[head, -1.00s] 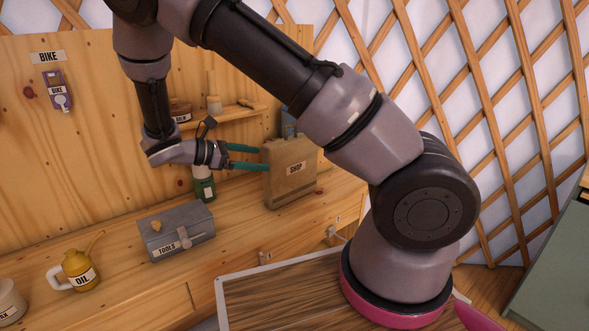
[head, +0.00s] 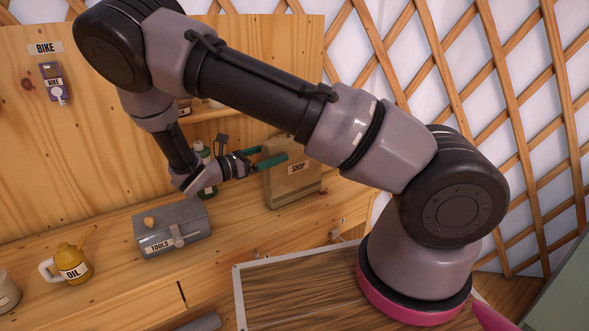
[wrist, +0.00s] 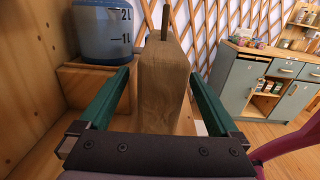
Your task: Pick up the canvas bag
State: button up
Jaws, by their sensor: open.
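The canvas bag (head: 293,183) is tan, labelled SHOP, and stands upright at the right end of the wooden bench against the back board. In the wrist view its narrow side (wrist: 163,95) faces me, with a thin brown handle on top. My gripper (head: 274,158) is open at the bag's left side, near its upper part. In the wrist view the green fingers of my gripper (wrist: 160,76) stand on either side of the bag, with gaps visible. The bag's far side is hidden.
A grey tool box (head: 172,231) and a yellow oil can (head: 71,263) stand left on the bench. A green bottle (head: 206,180) is behind my wrist. In the wrist view, a blue measuring container (wrist: 103,32) sits on a wooden block left of the bag.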

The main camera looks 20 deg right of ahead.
aim_at(287, 151)
jog(key=x, duration=0.5)
jog(key=shift+d+f, duration=0.35)
jog(key=shift+c, duration=0.3)
grip_shut()
